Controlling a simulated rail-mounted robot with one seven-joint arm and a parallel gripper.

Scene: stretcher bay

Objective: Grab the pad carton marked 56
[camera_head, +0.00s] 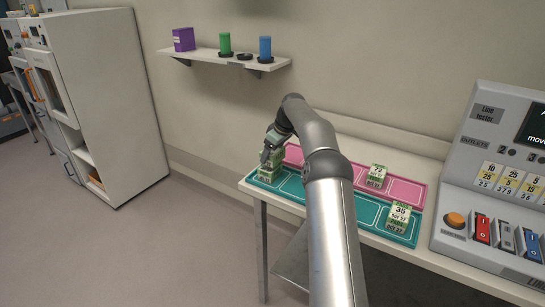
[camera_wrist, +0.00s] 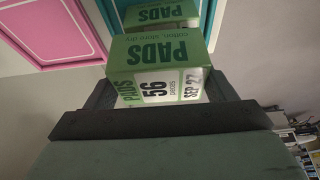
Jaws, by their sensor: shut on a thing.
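The pad carton marked 56 (camera_wrist: 155,75) is green and white and fills the middle of the wrist view, its label reading PADS, 56 pieces, SEP 27. My gripper (camera_wrist: 160,100) is shut on it, with a dark finger at each side. Another green PADS carton (camera_wrist: 160,16) shows just beyond it; its number is hidden. In the head view my gripper (camera_head: 271,156) is at the left end of the teal tray (camera_head: 318,197). Cartons stand there under and beside the fingers, partly covered by my gripper. I cannot tell whether the held carton touches the other one.
A carton marked 35 (camera_head: 400,215) stands at the teal tray's right end. A carton marked 72 (camera_head: 377,176) stands on the pink tray (camera_head: 405,190). The line tester (camera_head: 480,150) is at the right. A wall shelf (camera_head: 225,57) holds a purple box and coloured containers.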

